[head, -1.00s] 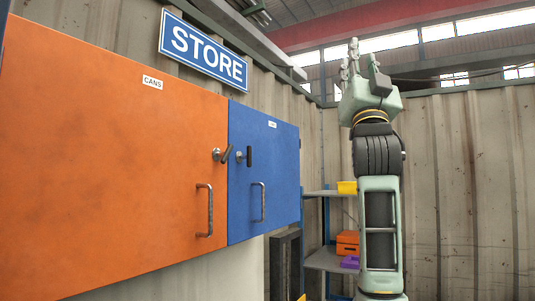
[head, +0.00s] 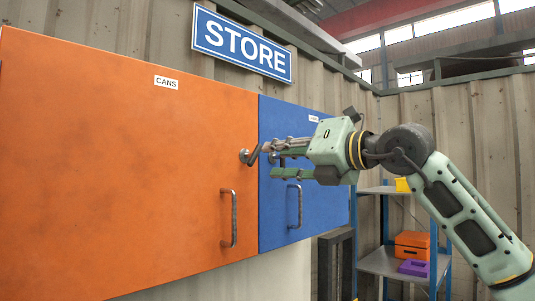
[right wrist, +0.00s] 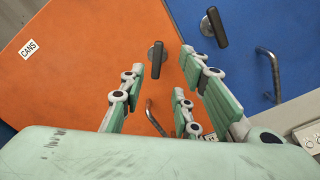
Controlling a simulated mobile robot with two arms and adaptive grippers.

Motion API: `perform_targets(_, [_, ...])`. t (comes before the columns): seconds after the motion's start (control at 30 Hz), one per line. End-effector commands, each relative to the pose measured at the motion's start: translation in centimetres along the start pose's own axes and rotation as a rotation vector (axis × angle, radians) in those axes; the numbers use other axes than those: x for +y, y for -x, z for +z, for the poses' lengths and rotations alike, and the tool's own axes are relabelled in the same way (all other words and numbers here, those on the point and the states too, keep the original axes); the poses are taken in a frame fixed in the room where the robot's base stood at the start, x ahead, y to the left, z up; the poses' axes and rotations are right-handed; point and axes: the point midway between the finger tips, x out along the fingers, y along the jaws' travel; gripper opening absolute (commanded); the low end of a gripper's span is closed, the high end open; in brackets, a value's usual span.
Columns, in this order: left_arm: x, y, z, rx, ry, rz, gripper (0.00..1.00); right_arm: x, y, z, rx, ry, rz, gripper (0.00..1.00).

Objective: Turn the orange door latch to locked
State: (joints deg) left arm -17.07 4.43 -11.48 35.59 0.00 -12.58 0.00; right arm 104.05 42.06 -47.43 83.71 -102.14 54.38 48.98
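The orange door (head: 110,160), labelled CANS, is closed on the left in the head view. Its latch (head: 253,157) sits near the door's right edge, a round metal base with a dark lever slanting up to the right. In the right wrist view the latch (right wrist: 157,60) lies ahead of my fingers, apart from them in the picture. My right gripper (head: 273,160) is open and empty, its fingers pointing left toward the latch. They cover part of the blue door's latch in the head view. My left gripper is not in view.
The blue door (head: 278,225) adjoins on the right; its latch (right wrist: 214,27) shows in the right wrist view. Bar handles stand out on the orange door (head: 234,218) and the blue door (head: 298,206). A shelf (head: 385,262) with boxes stands at the right.

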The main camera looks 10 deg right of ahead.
Motion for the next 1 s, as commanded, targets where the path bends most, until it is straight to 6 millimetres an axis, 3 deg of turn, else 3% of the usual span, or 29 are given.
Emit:
perform_targets(0.2, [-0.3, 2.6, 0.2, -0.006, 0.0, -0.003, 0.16, 0.4, -3.5, 0.3, 0.004, -0.002, 0.002, 0.3])
perform_targets(0.43, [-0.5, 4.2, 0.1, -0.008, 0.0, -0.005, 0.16, 0.3, -6.4, 0.2, 0.002, -0.001, 0.004, 0.3])
perform_targets(0.8, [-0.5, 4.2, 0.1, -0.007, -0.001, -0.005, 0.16, 0.1, -7.1, 0.0, 0.0, 0.0, 0.005, 0.3])
perform_targets(1.0, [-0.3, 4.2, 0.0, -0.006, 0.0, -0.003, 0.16, 0.1, -7.1, 0.0, 0.0, -0.001, 0.005, 0.12])
